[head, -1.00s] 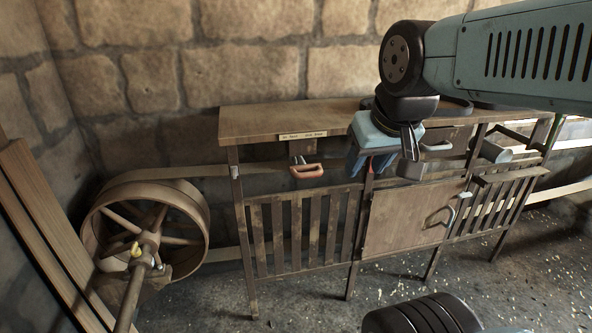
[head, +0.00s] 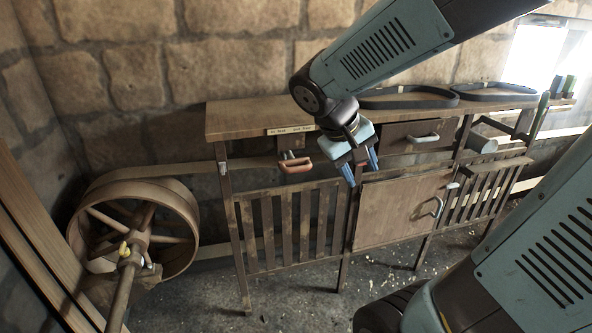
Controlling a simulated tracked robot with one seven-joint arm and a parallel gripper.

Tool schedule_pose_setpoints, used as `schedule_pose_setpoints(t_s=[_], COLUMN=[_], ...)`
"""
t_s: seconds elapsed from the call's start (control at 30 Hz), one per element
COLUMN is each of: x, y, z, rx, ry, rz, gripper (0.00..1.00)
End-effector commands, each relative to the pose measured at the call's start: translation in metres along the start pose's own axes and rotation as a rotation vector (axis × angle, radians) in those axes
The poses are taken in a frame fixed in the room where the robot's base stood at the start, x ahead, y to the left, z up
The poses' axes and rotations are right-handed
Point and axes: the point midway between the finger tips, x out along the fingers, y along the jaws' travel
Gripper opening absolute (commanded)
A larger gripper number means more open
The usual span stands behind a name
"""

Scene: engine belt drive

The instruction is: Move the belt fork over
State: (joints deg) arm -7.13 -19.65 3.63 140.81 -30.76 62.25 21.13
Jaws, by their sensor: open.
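A reddish D-shaped handle (head: 295,164), which looks like the belt fork's grip, hangs below the labelled strip (head: 291,130) on the bench's front edge. The fork behind it is mostly hidden in shadow. The flat belt (head: 150,171) wraps the large spoked pulley (head: 135,230) at left and runs right behind the bench frame. My gripper (head: 361,170) is open and empty, its blue fingers pointing down, to the right of the handle and apart from it in the picture.
The wooden bench (head: 235,122) has slatted guards (head: 290,225) and a panel door (head: 395,212) below. A drawer with a pale handle (head: 424,138) is right of my gripper. Black belt loops (head: 495,91) lie on top. A grey cylinder (head: 482,145) is farther right.

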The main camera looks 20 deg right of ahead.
Motion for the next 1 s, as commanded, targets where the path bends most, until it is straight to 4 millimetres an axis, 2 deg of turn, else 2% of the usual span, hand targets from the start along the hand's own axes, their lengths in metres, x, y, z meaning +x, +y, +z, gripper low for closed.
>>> schedule_pose_setpoints(t_s=[0.27, 0.57, 0.77, 1.0], x=[0.029, 0.052, 0.067, 0.086], y=[-0.004, -0.028, -0.062, -0.123], z=[-0.044, -0.105, -0.149, -0.196], rx=[-0.128, -0.271, -0.37, -0.488], ry=[-0.074, -0.017, 0.094, 0.288], rz=[0.284, 0.578, 0.742, 0.878], gripper=[0.48, 0.48, 0.48, 0.48])
